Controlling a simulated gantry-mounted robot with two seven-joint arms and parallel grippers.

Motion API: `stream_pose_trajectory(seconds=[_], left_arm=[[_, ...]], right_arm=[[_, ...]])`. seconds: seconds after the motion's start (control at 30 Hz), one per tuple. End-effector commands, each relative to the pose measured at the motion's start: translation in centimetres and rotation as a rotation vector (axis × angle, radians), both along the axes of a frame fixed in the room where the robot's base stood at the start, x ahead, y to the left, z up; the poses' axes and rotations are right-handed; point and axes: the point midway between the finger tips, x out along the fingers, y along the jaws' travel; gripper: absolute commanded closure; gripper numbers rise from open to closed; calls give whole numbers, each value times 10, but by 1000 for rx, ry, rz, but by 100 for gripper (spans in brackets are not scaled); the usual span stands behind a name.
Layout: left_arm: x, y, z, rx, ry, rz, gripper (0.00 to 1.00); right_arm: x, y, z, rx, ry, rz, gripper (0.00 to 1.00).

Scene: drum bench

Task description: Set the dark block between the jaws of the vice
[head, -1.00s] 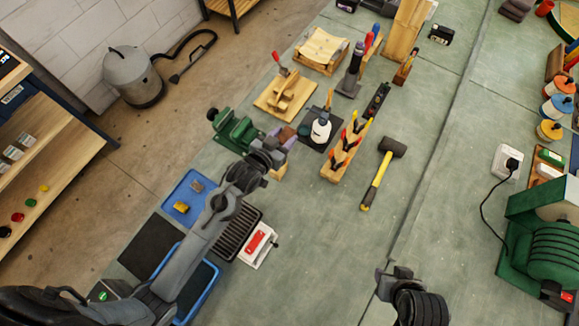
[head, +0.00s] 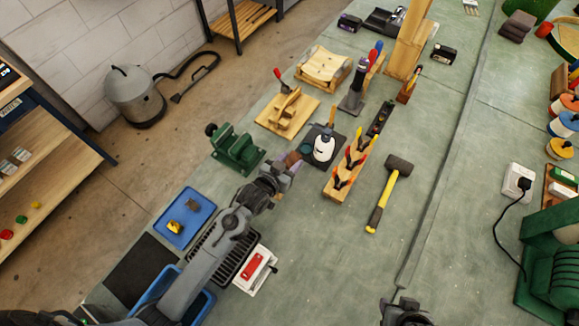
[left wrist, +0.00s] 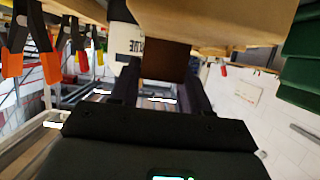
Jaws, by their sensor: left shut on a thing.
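The dark block (head: 292,158) is brown and sits at the tips of my left gripper (head: 284,170), to the right of the vice. In the left wrist view the block (left wrist: 166,63) lies between the two black fingers of the gripper (left wrist: 162,88), which is shut on it. The green vice (head: 237,150) stands at the bench's left edge, apart from the block; its jaw gap is hard to make out. Part of a green body, likely the vice (left wrist: 303,60), shows at the right of the left wrist view. My right gripper (head: 404,310) is cut by the bottom edge.
A white bottle (head: 323,149) stands close beyond the block. A wooden plier rack (head: 346,177) and a hammer (head: 388,195) lie to the right. A blue tray (head: 185,217) is left of my left arm.

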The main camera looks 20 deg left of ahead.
Motion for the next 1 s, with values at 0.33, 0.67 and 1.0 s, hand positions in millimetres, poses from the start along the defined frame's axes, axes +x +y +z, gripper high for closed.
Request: stream_pose_trajectory(seconds=[0.33,0.67,1.0], left_arm=[[0,0,-31,0,-1,0,86],[0,0,-35,0,1,0,86],[0,0,-34,0,1,0,28]], right_arm=[[0,1,-4,3,1,-1,60],[0,0,-5,-2,1,3,60],[0,-2,-5,-7,1,6,60]])
